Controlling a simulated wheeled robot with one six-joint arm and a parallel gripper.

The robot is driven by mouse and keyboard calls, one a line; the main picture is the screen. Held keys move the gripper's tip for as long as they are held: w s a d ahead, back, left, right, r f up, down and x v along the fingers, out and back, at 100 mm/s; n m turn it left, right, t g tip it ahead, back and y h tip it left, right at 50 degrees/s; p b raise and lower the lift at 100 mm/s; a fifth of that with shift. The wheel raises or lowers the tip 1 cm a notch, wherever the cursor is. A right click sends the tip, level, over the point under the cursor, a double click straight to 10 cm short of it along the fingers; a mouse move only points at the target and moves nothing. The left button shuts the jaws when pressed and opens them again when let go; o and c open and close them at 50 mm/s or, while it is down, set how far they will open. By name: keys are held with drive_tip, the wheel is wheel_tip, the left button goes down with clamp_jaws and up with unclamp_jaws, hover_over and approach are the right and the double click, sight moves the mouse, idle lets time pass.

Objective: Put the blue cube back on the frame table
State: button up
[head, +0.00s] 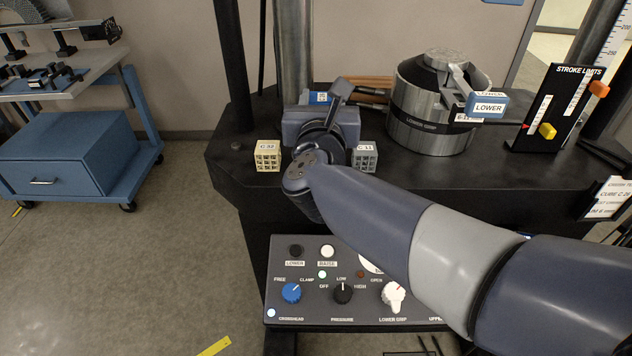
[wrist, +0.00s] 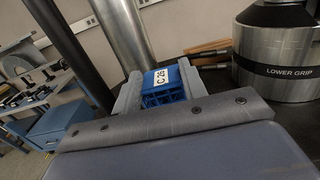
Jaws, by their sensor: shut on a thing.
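The blue lattice cube (wrist: 164,90) has a white label on top and sits between the two grey fingers of my gripper (wrist: 160,88) in the wrist view. My gripper is shut on it. In the head view, only a strip of the blue cube (head: 319,97) shows past the gripper body, and my arm hides the rest. The cube is over the black frame table (head: 232,150), in front of a metal column. I cannot tell whether its underside touches the table.
A beige cube (head: 267,156) labelled C 32 stands left of my wrist, and a grey cube (head: 365,157) stands right. The steel lower grip (head: 432,108), a stroke limits panel (head: 556,110) and a control panel (head: 345,285) are nearby. Wooden-looking bars lie behind.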

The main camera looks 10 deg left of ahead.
drive_tip(key=shift+s+a+f, duration=0.15)
drive_tip(key=shift+a+f, duration=0.2)
drive_tip(key=shift+f, duration=0.1)
wheel_tip(320, 180, down, 10)
drive_tip(key=shift+s+a+r+b, duration=0.1)
drive_tip(key=shift+b, duration=1)
drive_tip(key=shift+f+b, duration=0.2)
drive_tip(key=shift+b, duration=0.1)
drive_tip(key=o, duration=1)
drive_tip(key=shift+o, duration=0.2)
drive_tip(key=shift+r, duration=0.1)
